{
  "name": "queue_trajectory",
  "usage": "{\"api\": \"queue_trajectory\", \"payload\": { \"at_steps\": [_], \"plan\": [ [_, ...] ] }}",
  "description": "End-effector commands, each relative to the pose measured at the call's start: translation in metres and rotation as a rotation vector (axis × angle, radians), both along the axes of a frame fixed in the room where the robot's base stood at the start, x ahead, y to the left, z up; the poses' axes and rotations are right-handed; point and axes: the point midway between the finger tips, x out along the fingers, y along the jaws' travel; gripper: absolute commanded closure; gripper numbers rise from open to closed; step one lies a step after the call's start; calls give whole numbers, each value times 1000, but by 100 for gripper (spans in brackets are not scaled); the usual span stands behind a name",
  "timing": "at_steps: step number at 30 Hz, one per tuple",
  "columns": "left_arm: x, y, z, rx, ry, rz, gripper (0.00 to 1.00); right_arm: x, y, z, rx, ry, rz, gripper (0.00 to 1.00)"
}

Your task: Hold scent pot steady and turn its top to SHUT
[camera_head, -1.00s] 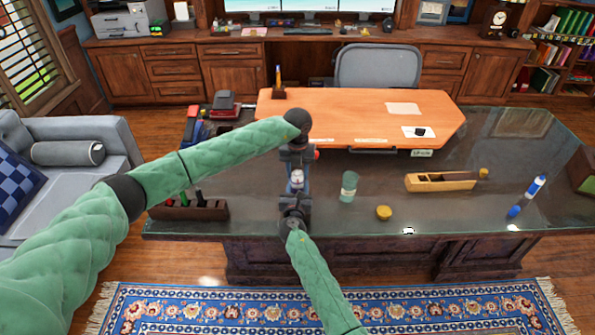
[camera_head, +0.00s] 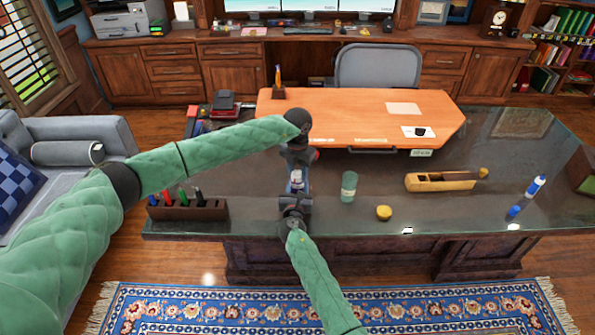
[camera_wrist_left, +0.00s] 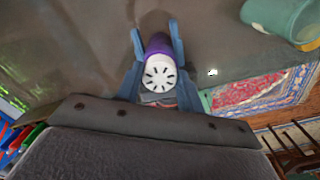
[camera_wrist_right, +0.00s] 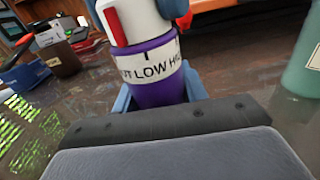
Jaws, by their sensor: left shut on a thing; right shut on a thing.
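The scent pot (camera_head: 297,182) has a purple body and a white slotted top (camera_wrist_left: 160,74). It stands between my two grippers near the front of the dark desk and is mostly hidden in the head view. In the right wrist view the purple body (camera_wrist_right: 160,90) sits between my right gripper's blue fingers, with a label reading "UT LOW HI", partly cut off. The top's red mark (camera_wrist_right: 115,27) is left of the tick over LOW, above "UT". My left gripper (camera_head: 297,171) is shut on the top from the far side. My right gripper (camera_head: 295,200) is shut on the body.
A green jar (camera_head: 348,186) and a yellow round item (camera_head: 383,213) stand to the right. A dark pen holder (camera_head: 187,211) is at the left front.

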Motion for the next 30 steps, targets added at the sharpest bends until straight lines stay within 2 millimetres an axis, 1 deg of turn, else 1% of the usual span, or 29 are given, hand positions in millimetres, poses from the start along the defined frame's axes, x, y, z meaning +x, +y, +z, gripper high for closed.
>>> {"api": "queue_trajectory", "payload": {
  "at_steps": [9,15,21,30],
  "plan": [
    [1,1,1,1,-2,-268,85,0,-1,0,0,0,-1,85],
    [1,1,1,1,-2,-390,85,0,-1,-1,0,1,-1,85],
    [1,0,1,-1,-2,-464,85,0,-1,-1,0,1,-1,85],
    [1,1,1,1,-2,-499,85,0,-1,-1,0,1,-1,85]
  ]
}}
